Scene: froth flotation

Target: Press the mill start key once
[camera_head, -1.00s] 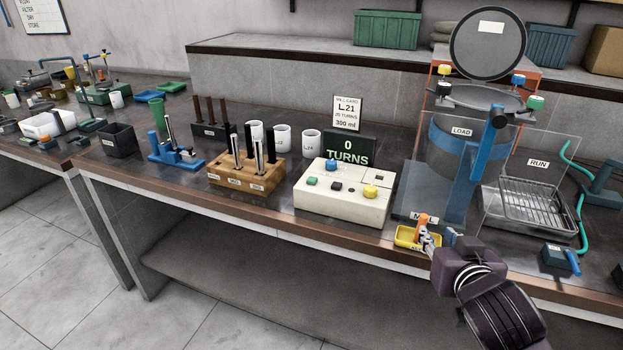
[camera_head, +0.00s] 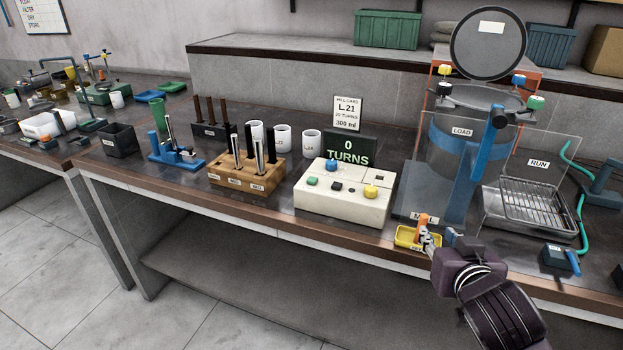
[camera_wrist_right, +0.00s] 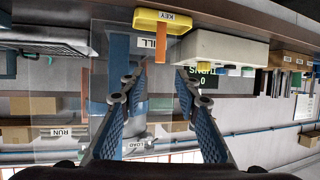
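An orange key (camera_head: 421,221) stands upright in a small yellow tray (camera_head: 403,236) at the bench's front edge, by the mill (camera_head: 455,165). A cream control box (camera_head: 340,207) with green, black, blue and yellow controls stands left of the tray. My left gripper is out of view.
A display (camera_head: 348,150) behind the box reads 0 TURNS. A clear guard (camera_head: 540,150) and a wire rack (camera_head: 537,203) are right of the mill. A wooden tool block (camera_head: 243,180) and white cups (camera_head: 311,142) are to the left.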

